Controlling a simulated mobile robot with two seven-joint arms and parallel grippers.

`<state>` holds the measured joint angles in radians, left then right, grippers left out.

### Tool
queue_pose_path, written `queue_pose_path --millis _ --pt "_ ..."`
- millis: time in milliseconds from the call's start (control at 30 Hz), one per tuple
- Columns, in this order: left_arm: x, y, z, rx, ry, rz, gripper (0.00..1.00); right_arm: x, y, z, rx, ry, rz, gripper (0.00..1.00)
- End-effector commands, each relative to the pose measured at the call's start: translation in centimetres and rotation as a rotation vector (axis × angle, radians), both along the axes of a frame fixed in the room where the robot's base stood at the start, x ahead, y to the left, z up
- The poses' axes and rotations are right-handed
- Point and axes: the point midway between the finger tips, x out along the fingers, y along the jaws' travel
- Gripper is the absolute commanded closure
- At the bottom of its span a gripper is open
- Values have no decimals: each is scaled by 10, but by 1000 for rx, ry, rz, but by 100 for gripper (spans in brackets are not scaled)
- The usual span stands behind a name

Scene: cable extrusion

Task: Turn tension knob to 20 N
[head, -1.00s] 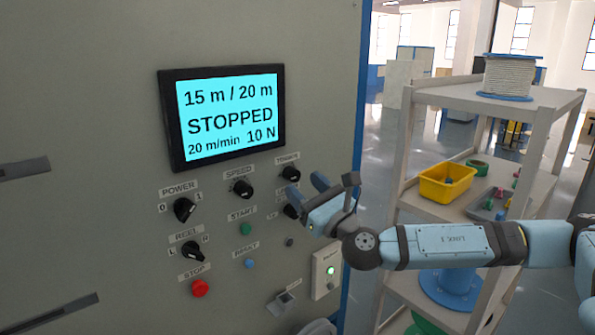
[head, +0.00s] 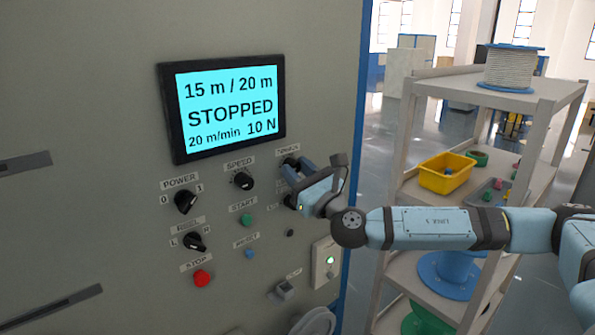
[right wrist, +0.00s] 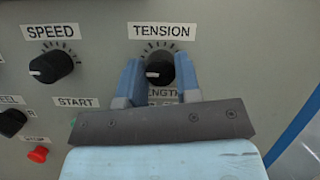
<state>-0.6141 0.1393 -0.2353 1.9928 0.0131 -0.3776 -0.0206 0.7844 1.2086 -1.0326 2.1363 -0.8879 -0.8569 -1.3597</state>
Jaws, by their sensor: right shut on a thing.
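The black tension knob (right wrist: 160,73) sits under the TENSION label in the right wrist view, its white pointer mark toward the left. My right gripper (right wrist: 160,82) has a blue finger on each side of the knob and is shut on it. In the head view my right gripper (head: 298,172) reaches the panel from the right and mostly hides the knob. The display (head: 230,108) reads 15 m / 20 m, STOPPED, 20 m/min and 10 N. My left gripper is not in view.
The speed knob (head: 243,181) is left of the tension knob. Below are the power knob (head: 185,202), reel knob (head: 196,242), green start button (head: 246,220) and red stop button (head: 202,278). A shelf (head: 443,88) with a yellow bin (head: 447,174) stands at right.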

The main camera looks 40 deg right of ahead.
Motion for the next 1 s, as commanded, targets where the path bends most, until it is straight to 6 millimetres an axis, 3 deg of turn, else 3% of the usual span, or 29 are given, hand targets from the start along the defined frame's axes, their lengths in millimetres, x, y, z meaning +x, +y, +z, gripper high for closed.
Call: queue_pose_path --millis 367,667,1000 --pt "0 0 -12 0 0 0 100 0 1 -2 160 11 -1 92" --pt "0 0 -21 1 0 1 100 0 2 -1 431 33 -2 92" --pt "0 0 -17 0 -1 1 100 0 3 2 740 57 -2 92"
